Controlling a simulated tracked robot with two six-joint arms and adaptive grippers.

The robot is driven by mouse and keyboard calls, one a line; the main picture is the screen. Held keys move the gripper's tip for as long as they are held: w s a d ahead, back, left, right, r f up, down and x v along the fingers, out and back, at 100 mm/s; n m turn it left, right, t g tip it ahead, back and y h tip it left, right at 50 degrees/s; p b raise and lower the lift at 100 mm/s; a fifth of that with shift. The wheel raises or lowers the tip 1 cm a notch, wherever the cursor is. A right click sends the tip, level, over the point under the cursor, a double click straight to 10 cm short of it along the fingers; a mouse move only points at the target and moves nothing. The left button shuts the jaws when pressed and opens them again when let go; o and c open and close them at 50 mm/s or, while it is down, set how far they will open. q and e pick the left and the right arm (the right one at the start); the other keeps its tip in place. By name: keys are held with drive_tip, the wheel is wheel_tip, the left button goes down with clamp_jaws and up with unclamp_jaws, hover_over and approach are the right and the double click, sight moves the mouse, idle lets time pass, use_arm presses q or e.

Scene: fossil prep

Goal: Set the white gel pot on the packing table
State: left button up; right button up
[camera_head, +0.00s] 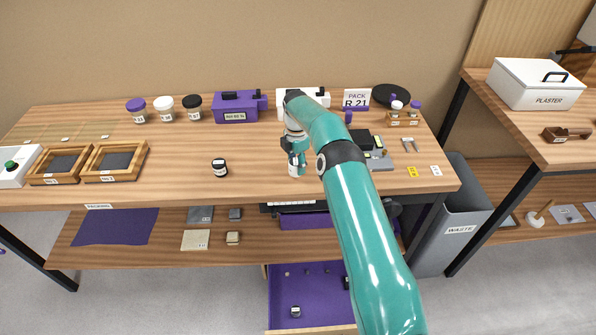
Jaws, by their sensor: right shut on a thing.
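My right gripper (295,158) reaches down over the middle of the packing table (255,180), with my teal arm coming in from the lower right. It is shut on a small whitish pot (294,171), partly hidden by the fingers, which I take to be the white gel pot. The pot is at or just above the tabletop; I cannot tell whether it touches. A label reading PACKING (99,206) is on the table's front edge. My left gripper is not in view.
A black-lidded pot (219,168) stands to the left of the gripper. Several jars, including a white-lidded jar (164,109), and a purple case (235,106) line the back. Wooden trays (147,148) are at left. An open purple drawer (312,310) is below. The tabletop between trays and black-lidded pot is clear.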

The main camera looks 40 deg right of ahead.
drive_tip(key=shift+f, duration=0.8)
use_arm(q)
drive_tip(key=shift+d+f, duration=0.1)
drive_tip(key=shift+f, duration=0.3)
use_arm(e)
drive_tip(key=shift+r, duration=0.1)
drive_tip(key=o, duration=1.1)
drive_tip(key=shift+o, duration=0.2)
